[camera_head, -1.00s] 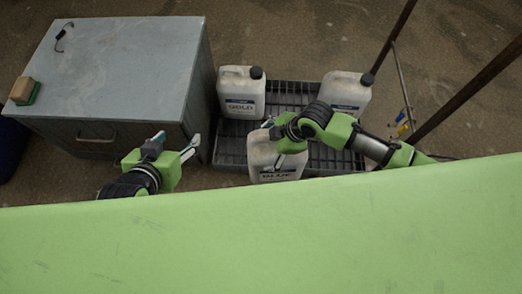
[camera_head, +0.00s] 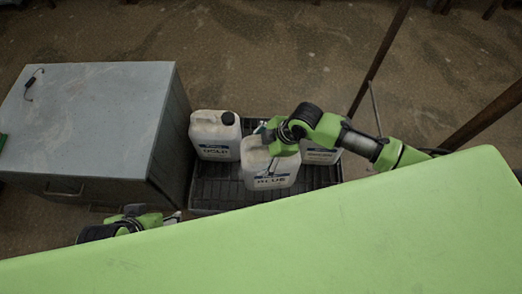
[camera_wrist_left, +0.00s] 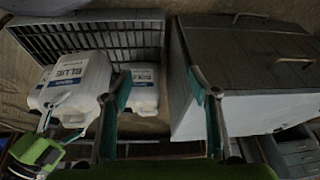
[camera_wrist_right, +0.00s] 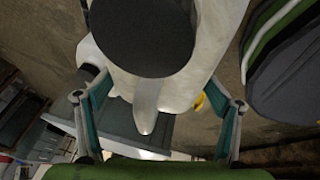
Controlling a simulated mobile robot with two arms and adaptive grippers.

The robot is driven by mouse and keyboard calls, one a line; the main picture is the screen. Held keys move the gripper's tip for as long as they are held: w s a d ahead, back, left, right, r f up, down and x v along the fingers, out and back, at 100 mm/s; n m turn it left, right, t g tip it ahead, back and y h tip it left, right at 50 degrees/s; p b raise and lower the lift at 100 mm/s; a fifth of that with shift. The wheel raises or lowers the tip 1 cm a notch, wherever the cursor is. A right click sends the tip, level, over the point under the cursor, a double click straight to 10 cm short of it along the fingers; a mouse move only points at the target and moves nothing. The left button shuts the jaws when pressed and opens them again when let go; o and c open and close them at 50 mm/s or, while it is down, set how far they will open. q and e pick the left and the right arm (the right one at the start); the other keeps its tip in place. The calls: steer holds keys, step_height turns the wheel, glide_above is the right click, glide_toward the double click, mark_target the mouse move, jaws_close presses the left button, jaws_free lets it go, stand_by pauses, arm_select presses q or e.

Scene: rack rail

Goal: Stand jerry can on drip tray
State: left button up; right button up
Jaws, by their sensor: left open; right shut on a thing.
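The jerry can labelled BLUE (camera_head: 268,165) is white and looks upright over the dark slatted drip tray (camera_head: 213,190). I cannot tell whether its base touches the tray. My right gripper (camera_head: 268,143) is shut on it at the top; the right wrist view shows its handle (camera_wrist_right: 147,108) between the fingers and a dark cap above. The BLUE can (camera_wrist_left: 75,80) also shows in the left wrist view, in front of the tray (camera_wrist_left: 95,40). My left gripper (camera_head: 157,213) is open and empty, left of the tray, partly hidden behind my green body.
Another white can (camera_head: 322,156) stands at the right, mostly hidden by the BLUE can and my right arm. A grey metal cabinet (camera_head: 85,115) stands close left of the tray. Brown posts (camera_head: 382,55) rise at the right.

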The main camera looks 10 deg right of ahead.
arm_select(q)
steer(key=w+d+r+t+h+b, duration=0.1)
steer(key=w+d+r+t+b, duration=0.15)
steer(key=w+r+t, duration=0.4)
steer(key=w+d+r+t+h+b, duration=0.2)
steer(key=w+d+r+t, duration=0.15)
steer(key=w, duration=0.55)
steer(key=s+r+t+h+b, duration=0.2)
steer(key=r+t, duration=0.3)
steer(key=r, duration=0.6)
steer(key=s+d+r+m+t+h+b, duration=0.1)
steer(key=r+t+h+b, duration=0.1)
steer(key=r+t, duration=0.4)
steer(key=shift+s+d+r, duration=0.2)
steer(key=shift+s+r, duration=0.2)
steer(key=shift+r, duration=2.1)
steer(key=shift+s+r+t+b, duration=0.4)
steer(key=shift+s+r+t, duration=0.1)
steer(key=shift+s, duration=0.05)
